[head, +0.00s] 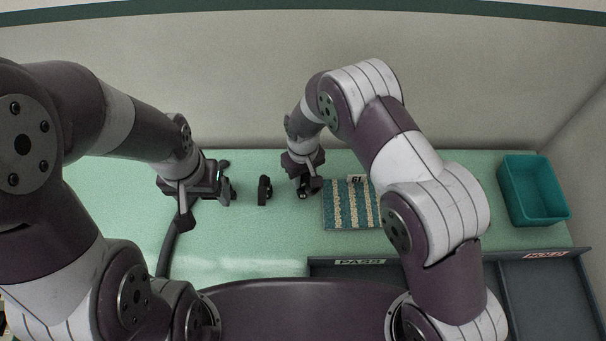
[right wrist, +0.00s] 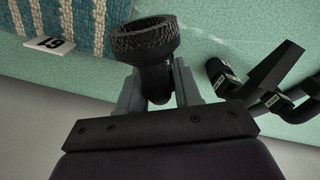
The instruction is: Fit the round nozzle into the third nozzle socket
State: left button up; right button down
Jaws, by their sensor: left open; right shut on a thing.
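The round nozzle (right wrist: 145,40) is a dark, textured ring on a narrower neck. In the right wrist view, my right gripper (right wrist: 157,88) is shut on that neck, with the ring mouth beyond the fingertips. In the head view, my right gripper (head: 304,188) is low over the green table, left of the striped mat, and the nozzle is hard to make out there. My left gripper (head: 226,190) is open at the left of the table, by dark parts. I cannot tell which part is the third nozzle socket.
A small black piece (head: 264,190) stands between my grippers. Black parts with white labels (right wrist: 270,72) show in the right wrist view. A blue and cream striped mat (head: 345,222) has a tag reading 19. A teal bin (head: 533,218), PASS tray (head: 340,268) and HOLD tray (head: 530,262) are right.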

jog(key=shift+f+b, duration=1)
jog(key=shift+f, duration=0.25)
dwell(0.6)
jog(key=c, duration=0.7)
grip_release()
jog(key=shift+s, duration=0.1)
notch_tip(320, 180, up, 12)
jog(key=b, duration=0.3)
jog(key=shift+f, duration=0.2)
jog(key=shift+r, duration=0.55)
